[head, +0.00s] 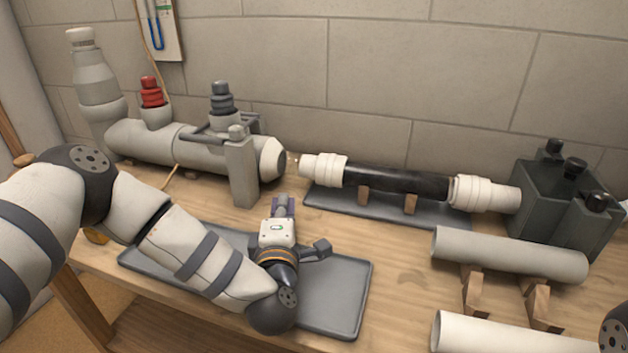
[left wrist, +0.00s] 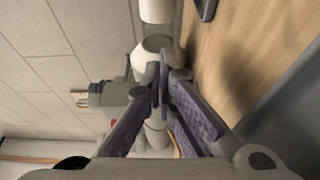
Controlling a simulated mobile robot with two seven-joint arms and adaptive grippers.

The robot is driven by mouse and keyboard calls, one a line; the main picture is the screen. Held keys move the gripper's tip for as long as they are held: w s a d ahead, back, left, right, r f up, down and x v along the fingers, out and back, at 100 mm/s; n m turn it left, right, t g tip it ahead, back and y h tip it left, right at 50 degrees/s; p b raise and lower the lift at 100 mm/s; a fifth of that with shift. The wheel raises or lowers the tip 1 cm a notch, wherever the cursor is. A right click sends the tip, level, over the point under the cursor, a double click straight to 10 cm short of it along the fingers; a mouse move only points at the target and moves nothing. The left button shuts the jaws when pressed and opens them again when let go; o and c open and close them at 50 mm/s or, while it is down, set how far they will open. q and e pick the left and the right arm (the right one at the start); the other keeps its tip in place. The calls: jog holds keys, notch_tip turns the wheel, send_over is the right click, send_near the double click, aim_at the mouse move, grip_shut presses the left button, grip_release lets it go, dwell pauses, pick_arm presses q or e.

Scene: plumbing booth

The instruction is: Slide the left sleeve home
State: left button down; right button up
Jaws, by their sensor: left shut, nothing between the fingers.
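The left sleeve (head: 323,168) is a white ribbed collar at the left end of a black pipe (head: 396,182). A small gap separates it from the tapered open end of the grey fixed pipe (head: 270,158). A white piece that looks like this sleeve (left wrist: 157,10) shows at the top of the left wrist view, near the pipe end (left wrist: 148,52). My left gripper (head: 283,203) is shut and empty, in front of the pipe end and apart from the sleeve. Its purple-padded fingers (left wrist: 160,80) meet in the left wrist view. My right gripper is not in view.
A grey clamp post (head: 241,172) stands by the fixed pipe. Another white sleeve (head: 482,192) joins the black pipe to a dark box (head: 562,212). Spare pipes (head: 510,254) lie on wooden rests at right. A grey tray (head: 345,285) lies under my left arm.

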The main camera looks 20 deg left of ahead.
aim_at(303, 173)
pick_arm(q)
jog(key=b+x, duration=0.1)
jog(key=x, duration=0.7)
jog(key=shift+w+a, duration=0.15)
jog(key=shift+a, duration=0.1)
jog(key=d, duration=0.3)
jog(key=shift+w+r, duration=0.15)
jog(key=shift+w, duration=0.25)
jog(key=shift+d, duration=0.4)
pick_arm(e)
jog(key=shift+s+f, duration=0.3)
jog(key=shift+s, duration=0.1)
pick_arm(q)
jog(key=shift+d, duration=0.1)
